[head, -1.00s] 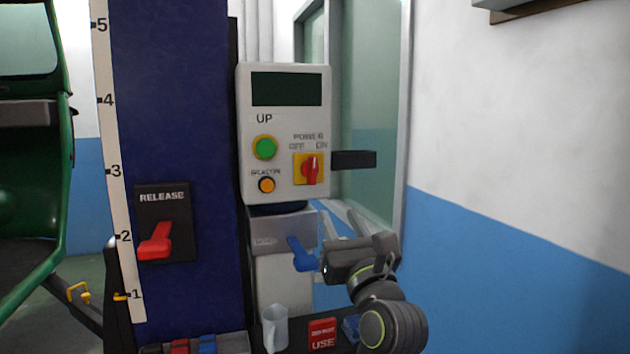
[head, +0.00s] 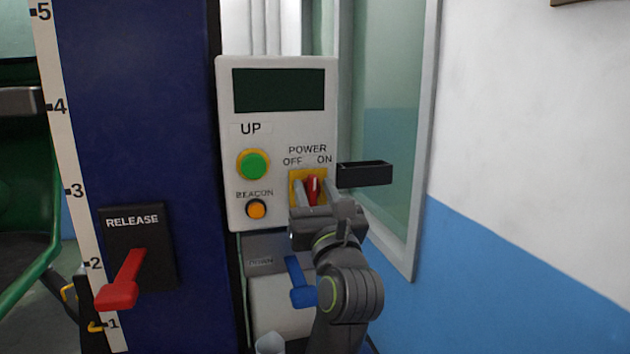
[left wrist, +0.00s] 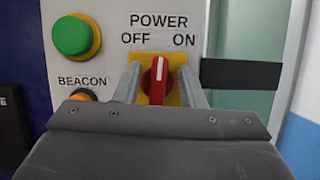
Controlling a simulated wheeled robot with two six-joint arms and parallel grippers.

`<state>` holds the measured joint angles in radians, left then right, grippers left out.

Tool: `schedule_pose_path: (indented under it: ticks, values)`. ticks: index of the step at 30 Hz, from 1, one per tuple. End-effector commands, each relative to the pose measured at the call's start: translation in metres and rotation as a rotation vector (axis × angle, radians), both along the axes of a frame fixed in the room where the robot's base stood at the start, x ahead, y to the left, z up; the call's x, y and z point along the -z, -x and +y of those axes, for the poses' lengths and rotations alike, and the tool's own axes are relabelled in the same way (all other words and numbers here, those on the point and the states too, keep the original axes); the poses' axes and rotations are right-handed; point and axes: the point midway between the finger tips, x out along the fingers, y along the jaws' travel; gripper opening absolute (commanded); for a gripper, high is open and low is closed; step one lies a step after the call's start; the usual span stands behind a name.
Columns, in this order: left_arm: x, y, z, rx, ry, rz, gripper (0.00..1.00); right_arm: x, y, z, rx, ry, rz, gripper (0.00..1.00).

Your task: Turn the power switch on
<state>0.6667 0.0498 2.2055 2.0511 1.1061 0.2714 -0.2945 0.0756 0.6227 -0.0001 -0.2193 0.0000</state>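The red power switch knob (head: 314,187) sits on a yellow plate (head: 294,180) on the white control box (head: 277,130). It also shows in the left wrist view (left wrist: 156,82), standing nearly upright with its white mark at the top, between the OFF and ON labels. My left gripper (head: 316,190) is open, with one finger on each side of the knob. In the left wrist view, gaps show between the fingers (left wrist: 157,85) and the knob's narrow grip. The lower part of the knob is hidden behind the gripper body. My right gripper is not in view.
A green UP button (head: 253,165) and an orange BEACON button (head: 256,209) lie left of the switch. A dark block (head: 364,174) sticks out at the right. A blue lever (head: 300,283) is below, and a red RELEASE lever (head: 122,281) is at the left.

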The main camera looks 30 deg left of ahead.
Motion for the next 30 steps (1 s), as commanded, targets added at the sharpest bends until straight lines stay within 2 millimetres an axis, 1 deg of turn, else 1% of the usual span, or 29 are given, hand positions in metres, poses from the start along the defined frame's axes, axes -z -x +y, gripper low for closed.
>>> schedule_pose_path:
  ticks: [8, 9, 15, 16, 20, 23, 26, 30]
  values:
    - [0.0, 0.0, 0.001, 0.001, 0.0, 0.0, 0.36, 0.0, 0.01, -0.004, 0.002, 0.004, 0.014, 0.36]
    - [0.0, 0.0, 0.001, 0.001, 0.0, 0.0, 0.35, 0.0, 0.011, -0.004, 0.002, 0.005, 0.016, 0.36]
    - [0.0, 0.0, 0.001, 0.0, 0.0, 0.0, 0.09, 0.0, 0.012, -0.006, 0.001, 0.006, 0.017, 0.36]
    - [0.0, 0.0, 0.001, 0.0, 0.0, 0.0, 0.08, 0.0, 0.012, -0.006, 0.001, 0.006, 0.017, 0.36]
    - [-0.001, 0.0, 0.001, 0.0, -0.004, 0.005, 0.07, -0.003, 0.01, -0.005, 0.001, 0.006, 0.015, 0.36]
    - [-0.002, 0.0, 0.001, 0.001, -0.016, 0.022, 0.07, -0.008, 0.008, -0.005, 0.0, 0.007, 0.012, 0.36]
    - [-0.004, 0.0, 0.001, 0.001, -0.039, 0.051, 0.07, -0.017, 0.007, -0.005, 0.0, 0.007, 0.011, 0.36]
    - [-0.005, 0.0, 0.0, 0.001, -0.092, 0.115, 0.07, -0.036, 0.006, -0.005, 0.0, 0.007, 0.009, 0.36]
